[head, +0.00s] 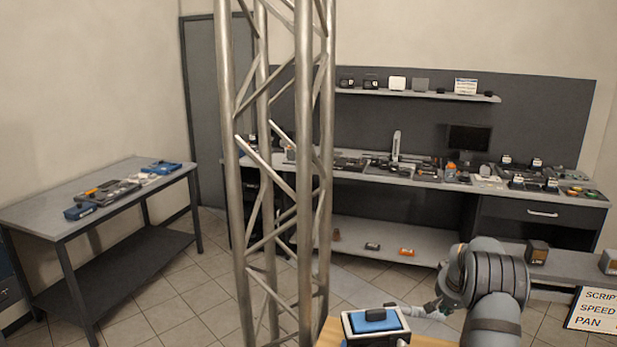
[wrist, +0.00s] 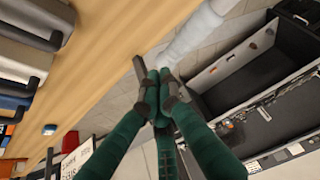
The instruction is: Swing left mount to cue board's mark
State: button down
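The cue board (head: 595,311) is at the lower right of the head view, partly cut off; it reads SCRIPT, SPEED, PAN. A white lettered board, partly cut off, also shows at the lower left of the wrist view (wrist: 79,160). In the wrist view, my gripper (wrist: 160,94) has its green fingers brought together at the tips. A short dark bar (wrist: 139,68) and a pale jointed tube (wrist: 192,38) lie just beyond them. I cannot tell whether the bar is between the fingertips. I cannot surely identify the left mount or its mark.
A tall metal truss (head: 310,180) stands left of my arm. A blue-topped device (head: 376,320) sits on a wooden surface at the bottom. A side table (head: 50,205) is at the left; a cluttered workbench (head: 350,172) and shelf (head: 470,97) line the back wall.

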aim_at(437, 320)
jog(key=shift+f, duration=0.15)
notch_tip(437, 320, down, 6)
jog(key=b, duration=0.6)
dwell(0.9)
jog(key=shift+w+a, duration=0.15)
jog(key=shift+w, duration=0.05)
jog(key=shift+w+a+p, duration=0.4)
jog(key=shift+w, duration=0.4)
dwell(0.4)
jog(key=shift+w, duration=0.15)
dwell(0.4)
